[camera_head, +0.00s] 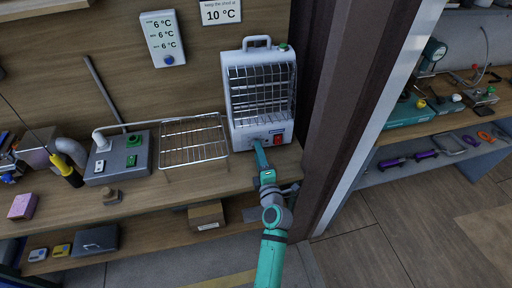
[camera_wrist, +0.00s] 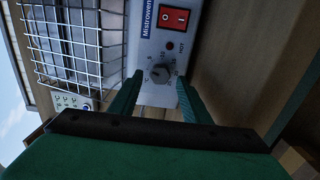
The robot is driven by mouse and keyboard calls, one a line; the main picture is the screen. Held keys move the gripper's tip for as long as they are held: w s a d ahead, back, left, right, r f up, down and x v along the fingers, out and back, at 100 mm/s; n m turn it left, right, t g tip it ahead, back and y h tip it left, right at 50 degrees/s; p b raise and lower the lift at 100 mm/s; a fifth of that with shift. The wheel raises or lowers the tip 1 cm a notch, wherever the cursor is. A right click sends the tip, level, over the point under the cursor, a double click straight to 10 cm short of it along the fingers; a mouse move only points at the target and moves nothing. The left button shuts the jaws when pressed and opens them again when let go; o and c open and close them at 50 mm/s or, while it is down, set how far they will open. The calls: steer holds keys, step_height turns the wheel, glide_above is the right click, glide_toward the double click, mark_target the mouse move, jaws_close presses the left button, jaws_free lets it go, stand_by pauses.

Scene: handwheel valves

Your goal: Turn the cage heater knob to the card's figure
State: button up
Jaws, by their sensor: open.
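The white cage heater (camera_head: 259,95) stands on the bench, with a wire guard over its front and a handle on top. Its dark round knob (camera_wrist: 160,73) sits on the lower front panel, with scale marks around it. The card (camera_head: 220,11) on the wall reads "keep the shed at 10 °C". My gripper (camera_wrist: 155,96) is open, its fingers on either side of the knob in the wrist view, with gaps between. I cannot tell whether the tips are level with the knob. In the head view my gripper (camera_head: 258,148) hides the knob.
A red rocker switch (camera_wrist: 175,18) and a small lamp (camera_wrist: 170,45) sit beside the knob. A wall thermometer display (camera_head: 163,38) shows several lines of 6 °C. A wire rack (camera_head: 193,141) and a grey control box (camera_head: 118,157) stand left of the heater. A dark post (camera_head: 345,100) rises at right.

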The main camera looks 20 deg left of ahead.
steer(key=shift+w, duration=0.1)
steer(key=shift+x, duration=0.95)
steer(key=c, duration=0.8)
steer(key=o, duration=0.8)
steer(key=shift+v, duration=1.05)
